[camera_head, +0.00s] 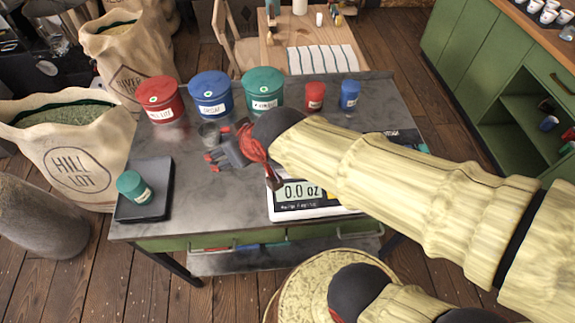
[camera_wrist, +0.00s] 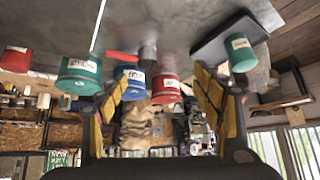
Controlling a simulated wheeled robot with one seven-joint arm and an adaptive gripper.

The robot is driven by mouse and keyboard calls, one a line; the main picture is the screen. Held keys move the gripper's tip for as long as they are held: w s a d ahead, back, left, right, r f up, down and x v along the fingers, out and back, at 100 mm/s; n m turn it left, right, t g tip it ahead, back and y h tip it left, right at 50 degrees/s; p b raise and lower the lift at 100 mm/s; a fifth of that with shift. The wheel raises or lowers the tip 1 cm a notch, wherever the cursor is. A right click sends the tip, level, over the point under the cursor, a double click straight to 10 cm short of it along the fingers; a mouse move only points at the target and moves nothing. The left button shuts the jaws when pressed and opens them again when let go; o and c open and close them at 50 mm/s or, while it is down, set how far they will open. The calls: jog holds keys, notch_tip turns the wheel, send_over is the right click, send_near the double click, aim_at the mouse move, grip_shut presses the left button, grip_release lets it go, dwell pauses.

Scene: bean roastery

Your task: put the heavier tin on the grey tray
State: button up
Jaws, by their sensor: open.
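A small green tin (camera_head: 133,187) stands on a dark grey tray (camera_head: 160,172) at the table's left; tin (camera_wrist: 240,55) and tray (camera_wrist: 210,42) also show in the wrist view. A small red tin (camera_head: 315,97) and a small blue tin (camera_head: 349,95) stand at the back right. My gripper (camera_head: 213,157) is open and empty above the table, right of the tray. Its fingers (camera_wrist: 160,92) are spread in the wrist view, with nothing held between them. A scale (camera_head: 300,196) reads 0.0 oz, partly hidden by my arm. Weights cannot be told by sight.
Large red (camera_head: 160,99), blue (camera_head: 210,95) and green (camera_head: 262,91) tins line the table's back edge. A small metal cup (camera_head: 209,134) stands close behind my gripper. A dark item (camera_head: 404,139) at the right is partly covered by my arm. Bare tabletop lies between tray and scale.

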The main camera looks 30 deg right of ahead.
jog(key=s+d+r+m+g+h, duration=0.1)
jog(key=s+d, duration=0.3)
jog(key=s, duration=0.2)
jog(key=s+d+r+m+g, duration=0.1)
jog(key=s+d, duration=0.3)
jog(key=s, duration=0.2)
jog(key=shift+s+d+r+g+h, duration=0.25)
jog(key=shift+s+g+h, duration=0.05)
jog(key=shift+s+h, duration=0.1)
